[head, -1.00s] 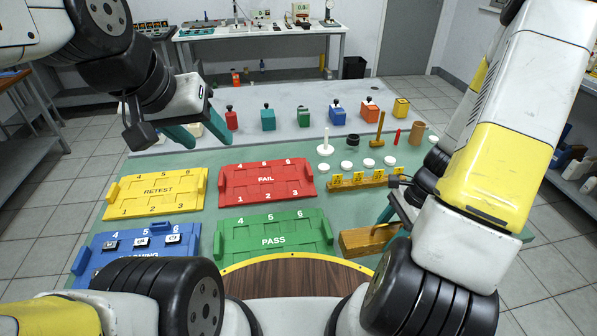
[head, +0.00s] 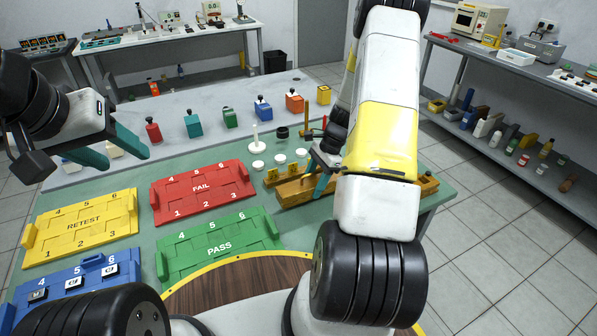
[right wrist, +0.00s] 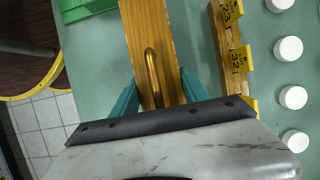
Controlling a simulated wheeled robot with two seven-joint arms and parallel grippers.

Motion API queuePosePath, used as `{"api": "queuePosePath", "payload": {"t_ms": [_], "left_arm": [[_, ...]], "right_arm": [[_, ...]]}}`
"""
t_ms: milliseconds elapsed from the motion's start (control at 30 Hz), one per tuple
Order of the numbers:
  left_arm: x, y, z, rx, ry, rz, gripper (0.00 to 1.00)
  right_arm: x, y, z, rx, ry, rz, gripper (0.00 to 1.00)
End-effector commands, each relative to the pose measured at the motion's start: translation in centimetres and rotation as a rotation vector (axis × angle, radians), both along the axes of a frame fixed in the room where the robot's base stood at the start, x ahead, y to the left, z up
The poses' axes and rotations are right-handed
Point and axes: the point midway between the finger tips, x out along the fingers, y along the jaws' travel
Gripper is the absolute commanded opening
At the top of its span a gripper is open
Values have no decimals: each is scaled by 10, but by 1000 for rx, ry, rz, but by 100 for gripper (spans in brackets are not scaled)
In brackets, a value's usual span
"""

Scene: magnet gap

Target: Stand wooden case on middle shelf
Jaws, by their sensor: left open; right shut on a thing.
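The wooden case (head: 296,194) is a long light-brown block with a brass handle (right wrist: 153,78), seen in the right wrist view. My right gripper (right wrist: 155,90) is shut on it, with teal fingers on both sides of the handle. In the head view my forearm hides much of the case, and its height above the table is unclear. A shelf unit stands at the right; its level below the top (head: 480,152) holds bottles and boxes. My left gripper (head: 120,150) is open and empty above the table's left side.
The green table holds the red FAIL (head: 202,188), yellow RETEST (head: 83,226), green PASS (head: 218,246) and blue boards (head: 72,283). A rack with yellow tags (head: 283,173) and white discs lie behind the case. Tiled floor (head: 500,240) is clear between table and shelves.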

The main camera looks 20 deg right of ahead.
Motion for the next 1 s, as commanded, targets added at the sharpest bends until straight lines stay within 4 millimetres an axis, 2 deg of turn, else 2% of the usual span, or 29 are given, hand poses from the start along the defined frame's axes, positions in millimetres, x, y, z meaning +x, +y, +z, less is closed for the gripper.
{"api": "queuePosePath", "payload": {"t_ms": [233, 600, 633, 700, 1000], "left_arm": [[0, 0, 0, 0, 0, 0, 53], [0, 0, 0, 0, 0, 0, 53], [0, 0, 0, 0, 0, 0, 53], [0, 0, 0, 0, 0, 0, 53], [0, 0, 0, 0, 0, 0, 53]], "right_arm": [[0, 0, -30, 1, 1, -1, 0], [0, 0, -34, 0, 0, 0, 0], [-1, 0, -34, 0, 0, 0, 59], [-1, 0, -34, 0, 0, 0, 72], [-1, 0, -33, 0, 0, 0, 74]]}}
